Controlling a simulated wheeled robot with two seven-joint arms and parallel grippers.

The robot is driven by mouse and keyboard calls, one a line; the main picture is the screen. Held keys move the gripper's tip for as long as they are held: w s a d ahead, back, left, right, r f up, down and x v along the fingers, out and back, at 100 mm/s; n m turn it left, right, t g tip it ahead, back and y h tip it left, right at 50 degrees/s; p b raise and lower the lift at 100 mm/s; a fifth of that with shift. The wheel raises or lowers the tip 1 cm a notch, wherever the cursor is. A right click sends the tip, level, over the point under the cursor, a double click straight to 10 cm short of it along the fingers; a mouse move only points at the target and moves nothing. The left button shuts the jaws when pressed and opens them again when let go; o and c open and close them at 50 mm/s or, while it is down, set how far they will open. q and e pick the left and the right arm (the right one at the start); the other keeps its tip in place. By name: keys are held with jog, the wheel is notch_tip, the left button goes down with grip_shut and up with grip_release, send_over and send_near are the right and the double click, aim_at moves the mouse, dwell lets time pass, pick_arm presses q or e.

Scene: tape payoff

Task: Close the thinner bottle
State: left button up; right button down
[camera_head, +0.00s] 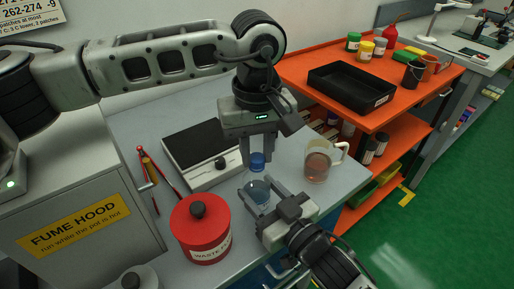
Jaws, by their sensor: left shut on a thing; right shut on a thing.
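The bottle (257,192) is clear with bluish contents and stands upright on the grey bench. A blue cap (257,160) is at the top of its neck; I cannot tell how far it is screwed on. My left gripper (258,163) comes down from above, shut on the blue cap. My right gripper (262,203) comes from the lower right, shut on the bottle's body, and hides part of its lower side. The bottle's label, if any, is not readable.
A beaker with brown liquid (317,166) stands close to the right. A red waste can (203,232) is at the front left. A hotplate or scale (203,153) and red-handled tools (149,170) lie to the left. An orange cart (388,118) holds a black tray (350,88).

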pick_arm(q)
jog(key=m, duration=0.7)
jog(key=shift+m, duration=0.4)
jog(key=m, duration=0.8)
jog(key=o, duration=1)
jog(key=shift+r, duration=2.25)
